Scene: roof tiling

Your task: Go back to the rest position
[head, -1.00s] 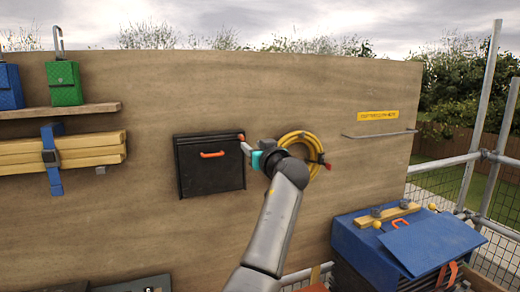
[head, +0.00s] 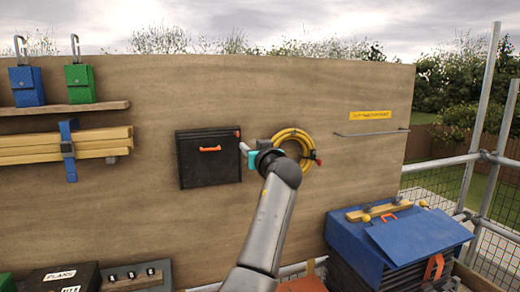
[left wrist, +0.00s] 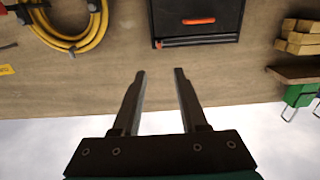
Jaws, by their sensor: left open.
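My left gripper (head: 245,148) is in the middle of the head view, in front of the board, between a black case and a coiled yellow hose. In the left wrist view its two fingers (left wrist: 160,71) are apart with nothing between them. The black case (head: 209,158) with an orange handle hangs on the board; it also shows in the left wrist view (left wrist: 196,18), beyond the fingertips. My right gripper is not in view.
The yellow hose (head: 296,149) hangs on the wooden board (head: 330,80). A shelf (head: 65,109) with blue and green pouches and strapped timber are at left. A blue toolbox (head: 350,240) stands at lower right beside scaffold poles (head: 485,125). Black boxes (head: 62,278) stand at lower left.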

